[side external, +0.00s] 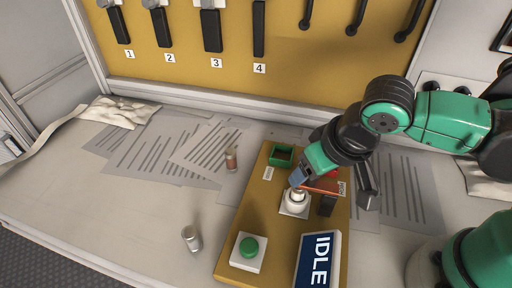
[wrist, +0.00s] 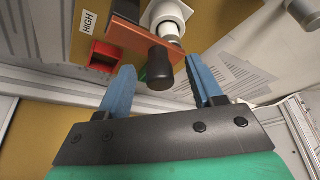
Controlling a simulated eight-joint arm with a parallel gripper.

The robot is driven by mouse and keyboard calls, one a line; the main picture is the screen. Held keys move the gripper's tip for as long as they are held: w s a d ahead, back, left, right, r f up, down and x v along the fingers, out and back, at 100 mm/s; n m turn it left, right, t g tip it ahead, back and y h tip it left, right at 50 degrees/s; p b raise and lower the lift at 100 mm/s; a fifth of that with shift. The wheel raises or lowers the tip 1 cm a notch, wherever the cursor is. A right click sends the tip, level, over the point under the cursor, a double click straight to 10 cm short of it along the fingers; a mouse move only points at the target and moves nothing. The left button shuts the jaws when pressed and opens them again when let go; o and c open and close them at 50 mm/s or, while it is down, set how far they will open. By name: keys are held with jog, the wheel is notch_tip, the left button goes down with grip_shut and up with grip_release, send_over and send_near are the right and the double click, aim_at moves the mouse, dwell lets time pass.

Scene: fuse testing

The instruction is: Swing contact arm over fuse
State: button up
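The copper contact arm (side external: 322,187) is on the yellow board, beside the white fuse socket (side external: 293,208). In the wrist view, the contact arm (wrist: 128,40) slants from a black block to a black knob (wrist: 160,70). A fuse (side external: 297,194) stands upright in the socket, and part of it shows in the wrist view (wrist: 169,31). The contact arm appears beside the fuse, not over it. My gripper (wrist: 162,66) is open, its blue fingers on either side of the knob with gaps visible. In the side view, my gripper (side external: 299,177) partly hides the contact arm.
A green bin (side external: 281,154) and a red bin (wrist: 104,56) with a HIGH label sit on the board (side external: 226,262). A green button (side external: 249,248) and an IDLE display (side external: 318,260) are at the front. Two loose fuses stand left: brownish (side external: 231,159) and silver (side external: 192,239). Papers lie behind.

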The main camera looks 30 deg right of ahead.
jog(key=shift+r, duration=0.1)
jog(key=shift+v, duration=2.7)
jog(key=w+d+t, duration=0.2)
jog(key=w+d, duration=0.2)
jog(key=d, duration=0.7)
jog(key=shift+w+d+f+t, duration=0.35)
jog(key=shift+w+f+t, duration=0.05)
